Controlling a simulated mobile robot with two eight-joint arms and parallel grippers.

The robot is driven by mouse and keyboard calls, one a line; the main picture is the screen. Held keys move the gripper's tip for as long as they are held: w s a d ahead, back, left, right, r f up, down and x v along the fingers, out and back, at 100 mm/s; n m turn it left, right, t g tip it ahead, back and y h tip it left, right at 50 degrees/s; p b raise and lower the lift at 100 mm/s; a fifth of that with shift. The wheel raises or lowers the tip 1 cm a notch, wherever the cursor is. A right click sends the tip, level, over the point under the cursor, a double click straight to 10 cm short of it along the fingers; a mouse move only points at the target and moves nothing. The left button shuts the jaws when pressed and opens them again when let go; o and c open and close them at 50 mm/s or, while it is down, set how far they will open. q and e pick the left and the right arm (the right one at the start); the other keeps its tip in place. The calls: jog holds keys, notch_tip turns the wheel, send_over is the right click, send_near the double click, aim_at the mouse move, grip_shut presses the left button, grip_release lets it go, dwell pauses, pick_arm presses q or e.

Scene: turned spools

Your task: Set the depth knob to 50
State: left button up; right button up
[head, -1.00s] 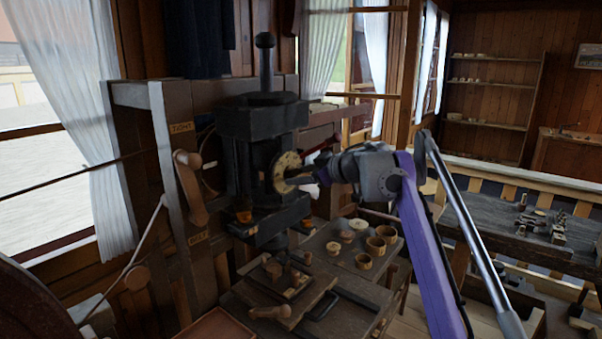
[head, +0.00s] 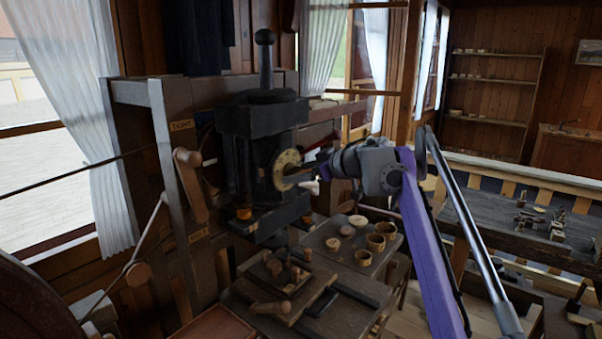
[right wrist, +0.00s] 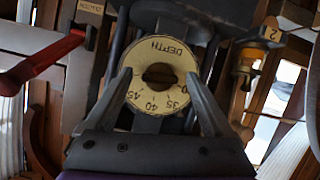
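The depth knob is a pale round dial (head: 286,170) on the front of the dark press (head: 262,125). In the right wrist view the dial (right wrist: 160,52) faces me upside down, with the word DEPTH and the marks 35, 40 and 45 readable. A dark grip (right wrist: 160,76) sits at its centre. My right gripper (right wrist: 160,74) is open, one finger on each side of the grip, with visible gaps to it. In the head view the right gripper (head: 300,178) reaches the dial from the right. I cannot read a pointer. My left gripper is not in view.
A small table (head: 335,262) with several cups and discs stands below my right arm. A wooden handle (head: 190,185) is left of the press.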

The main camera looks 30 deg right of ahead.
jog(key=v, duration=1)
jog(key=shift+s+d+r+b, duration=0.15)
jog(key=shift+s+r+b, duration=0.05)
jog(key=shift+s+b, duration=0.15)
jog(key=w+a+r+m+t+h, duration=0.2)
jog(key=w+a+t+h, duration=0.1)
jog(key=t, duration=0.1)
jog(key=s+a+f+m+g+h, duration=0.25)
jog(key=s+f, duration=0.25)
jog(key=f, duration=0.4)
jog(key=s+a+f+m+g+h, duration=0.1)
jog(key=s+a+f+m+h, duration=0.15)
jog(key=s+f, duration=0.45)
jog(key=s+a+f+m+g+h, duration=0.1)
jog(key=s+a+f+g, duration=0.15)
jog(key=f, duration=0.75)
jog(key=s+a+f+n+g+y, duration=0.1)
jog(key=s+a+f+g+y, duration=0.1)
jog(key=s+a+f, duration=0.4)
jog(key=s+a+f+n+g+y, duration=0.1)
jog(key=s+a+f+g+y, duration=0.1)
jog(key=s+a+f, duration=0.5)
jog(key=s+f+g, duration=0.1)
jog(key=s+f, duration=0.2)
jog(key=f, duration=0.3)
jog(key=shift+s+a+f+g+y, duration=0.25)
jog(key=shift+s+f+g+y, duration=0.05)
jog(key=shift+f+y, duration=0.1)
